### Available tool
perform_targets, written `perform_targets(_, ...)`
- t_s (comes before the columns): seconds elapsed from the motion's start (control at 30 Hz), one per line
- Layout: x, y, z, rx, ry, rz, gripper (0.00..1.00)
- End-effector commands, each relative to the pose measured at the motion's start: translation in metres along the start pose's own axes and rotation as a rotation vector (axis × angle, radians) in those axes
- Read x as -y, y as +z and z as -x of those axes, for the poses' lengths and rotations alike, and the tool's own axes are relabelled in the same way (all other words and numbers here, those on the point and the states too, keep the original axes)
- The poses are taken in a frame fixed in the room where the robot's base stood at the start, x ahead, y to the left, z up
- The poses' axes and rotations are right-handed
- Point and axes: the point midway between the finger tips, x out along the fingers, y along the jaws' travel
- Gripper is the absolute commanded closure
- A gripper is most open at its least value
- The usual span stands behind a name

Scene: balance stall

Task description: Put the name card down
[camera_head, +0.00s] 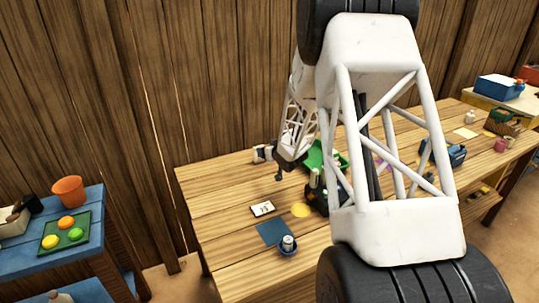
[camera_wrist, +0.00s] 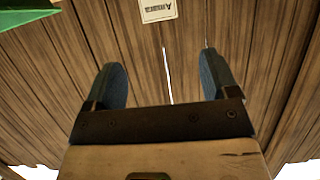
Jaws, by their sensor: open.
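A pale card (camera_wrist: 157,10) with a name on it, upside down, shows at the top edge of the wrist view, cut off by the frame. It lies beyond my fingertips and apart from them; I cannot tell what it rests on. My gripper (camera_wrist: 160,72) is open, with nothing between its two fingers. In the head view my gripper (camera_head: 279,176) hangs over the back left part of the wooden table (camera_head: 215,195). A white card with dark marks (camera_head: 262,208) lies on the table in front of it; I cannot tell if it is the same card.
A green tray (camera_head: 318,155) stands behind my arm. A blue side table (camera_head: 85,262) is at the left. Bare wood shows at the table's left end.

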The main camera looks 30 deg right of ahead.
Motion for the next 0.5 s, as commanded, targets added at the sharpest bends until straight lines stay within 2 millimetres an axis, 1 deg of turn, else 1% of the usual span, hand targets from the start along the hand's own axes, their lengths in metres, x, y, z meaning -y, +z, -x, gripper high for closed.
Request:
perform_targets(0.17, 0.004, -0.006, 0.005, 0.010, 0.009, 0.004, 0.20)
perform_targets(0.27, 0.009, -0.014, 0.014, 0.026, 0.022, 0.008, 0.20)
perform_targets(0.37, 0.019, -0.026, 0.028, 0.052, 0.042, 0.014, 0.20)
perform_targets(0.47, 0.030, -0.039, 0.048, 0.089, 0.068, 0.019, 0.20)
perform_targets(0.5, 0.036, -0.044, 0.058, 0.106, 0.078, 0.022, 0.20)
